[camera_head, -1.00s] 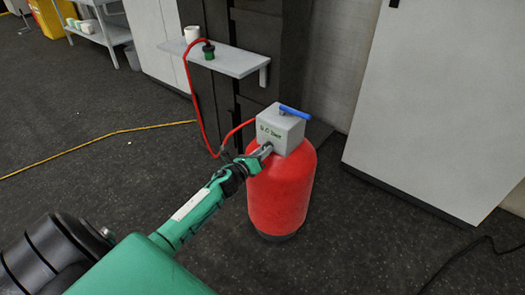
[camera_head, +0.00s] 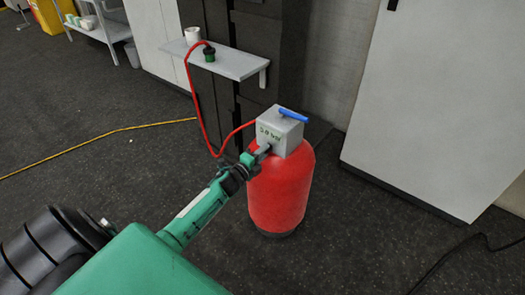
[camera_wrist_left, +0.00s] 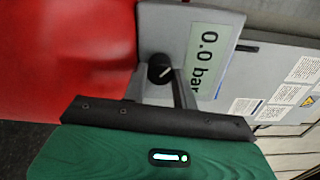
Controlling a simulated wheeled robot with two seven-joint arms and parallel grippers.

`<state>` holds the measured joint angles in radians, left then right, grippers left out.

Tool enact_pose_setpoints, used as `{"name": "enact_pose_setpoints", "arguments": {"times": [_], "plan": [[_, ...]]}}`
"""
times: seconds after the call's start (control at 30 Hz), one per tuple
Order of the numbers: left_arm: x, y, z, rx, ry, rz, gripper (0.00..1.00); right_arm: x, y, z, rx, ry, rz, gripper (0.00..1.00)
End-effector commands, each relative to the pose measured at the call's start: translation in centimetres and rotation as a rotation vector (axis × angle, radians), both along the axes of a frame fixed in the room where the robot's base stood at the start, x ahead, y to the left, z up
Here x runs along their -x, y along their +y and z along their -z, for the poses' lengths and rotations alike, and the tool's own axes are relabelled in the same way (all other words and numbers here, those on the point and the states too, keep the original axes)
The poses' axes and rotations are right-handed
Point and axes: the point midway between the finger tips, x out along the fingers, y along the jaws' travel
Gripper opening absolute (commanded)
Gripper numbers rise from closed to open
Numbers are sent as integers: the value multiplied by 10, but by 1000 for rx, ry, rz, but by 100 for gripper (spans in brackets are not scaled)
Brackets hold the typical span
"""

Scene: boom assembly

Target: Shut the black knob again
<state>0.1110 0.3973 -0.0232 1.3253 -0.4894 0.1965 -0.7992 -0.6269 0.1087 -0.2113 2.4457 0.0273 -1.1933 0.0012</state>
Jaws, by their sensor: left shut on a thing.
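The black knob (camera_wrist_left: 160,68) is on the front face of the grey box (camera_head: 283,133) on top of the red tank (camera_head: 281,190). In the left wrist view it is round and dark with a light line that runs at a slant. My left gripper (camera_wrist_left: 160,80) is shut on the knob, one finger on each side. In the head view the left gripper (camera_head: 262,152) covers the knob. A blue lever (camera_head: 293,115) sits on top of the box. My right gripper is not in view.
A red hose (camera_head: 196,105) runs from the box up to a green-black fitting (camera_head: 209,54) on a grey shelf (camera_head: 235,64), beside a white cup (camera_head: 192,34). A white cabinet (camera_head: 430,100) stands at the right. A yellow cable (camera_head: 95,145) lies on the open floor at the left.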

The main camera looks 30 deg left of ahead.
Motion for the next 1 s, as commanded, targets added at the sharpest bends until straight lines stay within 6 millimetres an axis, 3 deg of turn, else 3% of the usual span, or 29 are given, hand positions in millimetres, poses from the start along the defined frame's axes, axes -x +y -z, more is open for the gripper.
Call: {"name": "enact_pose_setpoints", "arguments": {"times": [0.37, 1.0], "plan": [[0, 1, -2, 358, 31, -2, 5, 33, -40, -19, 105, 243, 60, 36], [0, 2, -2, 962, 78, -2, 5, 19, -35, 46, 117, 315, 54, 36]]}}
